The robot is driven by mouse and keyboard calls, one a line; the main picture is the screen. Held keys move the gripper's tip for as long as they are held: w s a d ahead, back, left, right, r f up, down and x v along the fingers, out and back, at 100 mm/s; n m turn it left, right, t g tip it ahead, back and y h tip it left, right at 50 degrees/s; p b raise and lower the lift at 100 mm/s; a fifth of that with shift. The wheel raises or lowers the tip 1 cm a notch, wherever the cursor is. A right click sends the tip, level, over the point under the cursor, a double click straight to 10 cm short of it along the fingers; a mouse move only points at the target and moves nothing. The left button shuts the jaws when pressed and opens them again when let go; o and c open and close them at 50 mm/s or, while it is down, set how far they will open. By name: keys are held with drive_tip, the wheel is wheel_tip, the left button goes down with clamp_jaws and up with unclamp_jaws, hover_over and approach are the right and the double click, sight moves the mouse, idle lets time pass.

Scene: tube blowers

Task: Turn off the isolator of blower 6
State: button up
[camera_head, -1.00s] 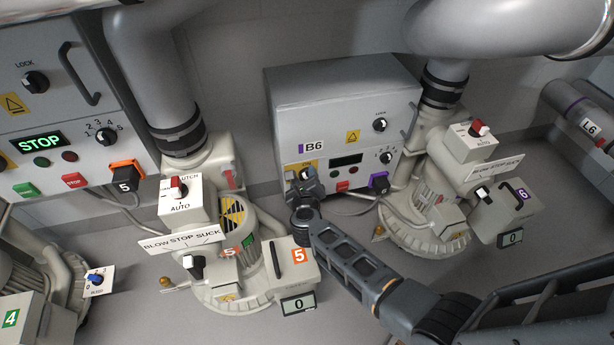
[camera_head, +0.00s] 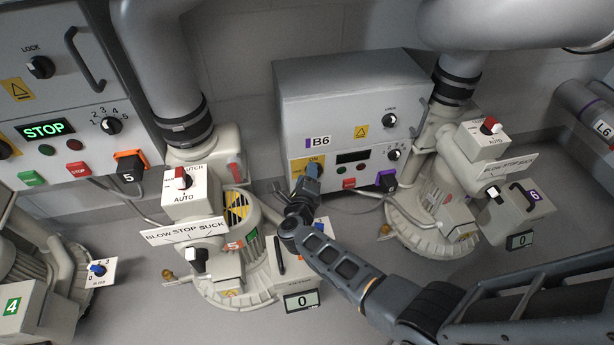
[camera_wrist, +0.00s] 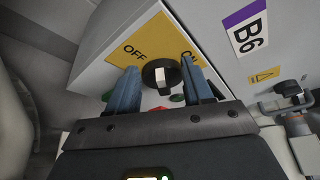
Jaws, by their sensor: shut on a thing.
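The blower 6 control box (camera_head: 345,92), marked B6, stands at the back centre. Its isolator is a black rotary knob (camera_wrist: 160,76) with a white pointer bar, on a yellow plate (camera_wrist: 143,41) lettered OFF at left and ON at right in the wrist view. The pointer stands nearly upright in that picture, between the two words. My gripper (camera_wrist: 162,90) has one blue finger on each side of the knob and is shut on it. In the head view my gripper (camera_head: 307,180) is at the box's lower left and hides the knob.
Blower 5 (camera_head: 237,265) stands left of my arm, with a BLOW STOP SUCK sign (camera_head: 186,231). Blower 6 (camera_head: 437,205) stands right of the box. Another control box (camera_head: 65,110) showing STOP is at far left. A cable lies on the floor below the B6 box.

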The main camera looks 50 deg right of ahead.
drive_tip(key=o, duration=0.7)
drive_tip(key=shift+r, duration=0.1)
drive_tip(key=r+p, duration=0.2)
drive_tip(key=r, duration=0.1)
drive_tip(key=d+r+p, duration=0.1)
drive_tip(key=r, duration=0.1)
drive_tip(key=shift+s+p, duration=0.3)
drive_tip(key=s+d+r+p, duration=0.1)
drive_tip(key=s+d+r, duration=0.1)
drive_tip(key=s+d+r+p, duration=0.1)
drive_tip(key=s+d+r, duration=0.1)
drive_tip(key=s+d, duration=0.1)
drive_tip(key=s+d+r+p, duration=0.1)
drive_tip(key=s+d+p, duration=0.1)
drive_tip(key=shift+s+d+r, duration=0.2)
drive_tip(key=shift+s+r, duration=0.1)
drive_tip(key=shift+r, duration=0.1)
